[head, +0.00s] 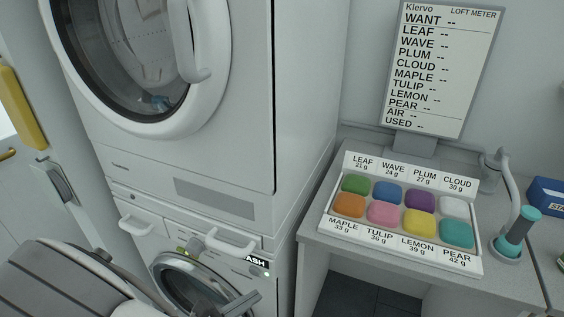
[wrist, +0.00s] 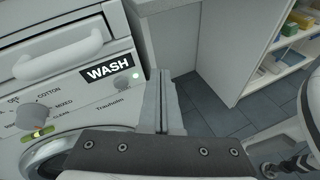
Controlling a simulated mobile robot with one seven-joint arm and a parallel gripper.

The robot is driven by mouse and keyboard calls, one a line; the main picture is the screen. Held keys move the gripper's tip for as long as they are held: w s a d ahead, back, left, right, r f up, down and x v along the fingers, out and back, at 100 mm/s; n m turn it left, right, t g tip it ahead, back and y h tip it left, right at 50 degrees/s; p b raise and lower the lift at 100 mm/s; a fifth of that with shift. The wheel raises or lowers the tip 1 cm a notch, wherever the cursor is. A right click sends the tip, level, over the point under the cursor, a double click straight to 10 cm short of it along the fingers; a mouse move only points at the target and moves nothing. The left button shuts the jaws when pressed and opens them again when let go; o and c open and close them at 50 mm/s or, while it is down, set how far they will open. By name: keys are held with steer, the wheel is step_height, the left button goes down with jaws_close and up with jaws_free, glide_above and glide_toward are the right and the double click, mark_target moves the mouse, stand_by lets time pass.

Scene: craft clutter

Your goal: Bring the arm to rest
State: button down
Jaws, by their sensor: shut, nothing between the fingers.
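My gripper (wrist: 161,78) is in the wrist view, its two fingers pressed together with nothing between them. It is in front of the lower washing machine (wrist: 85,85), beside the WASH label (wrist: 109,68) and a small lit light. I cannot tell whether the fingers touch the machine. In the head view, a large grey part of my arm fills the lower left corner, and a dark part of my gripper (head: 240,302) shows at the bottom edge before the machine's round door (head: 190,285).
An upper machine (head: 225,150) with a round door (head: 140,60) stands on the lower one. A desk (head: 400,262) at right bears a tray of several coloured blocks (head: 470,262) and a list screen (head: 432,75). The wrist view shows open shelves (wrist: 285,50) and clear tiled floor (wrist: 215,105).

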steer(key=s+d+r+m+g+y+p, duration=0.2)
steer(key=d+r+m+y, duration=0.1)
steer(key=d+r+m, duration=0.65)
steer(key=s+d+r+m+g+y+p, duration=0.1)
steer(key=s+d+r+m+y+p, duration=0.15)
steer(key=d+r+m, duration=0.65)
steer(key=s+d+r+m+g+y+p, duration=0.2)
steer(key=s+d+r+m+y, duration=0.3)
steer(key=r, duration=0.8)
step_height(320, 180, down, 18)
steer(key=w+a+m+b, duration=0.1)
steer(key=w+a+b, duration=0.1)
steer(key=b, duration=1.6)
steer(key=shift+r+h, duration=0.15)
steer(key=shift+h, duration=0.3)
steer(key=shift+a, duration=0.1)
step_height(320, 180, up, 18)
steer(key=p, duration=1.7)
steer(key=shift+p, duration=0.4)
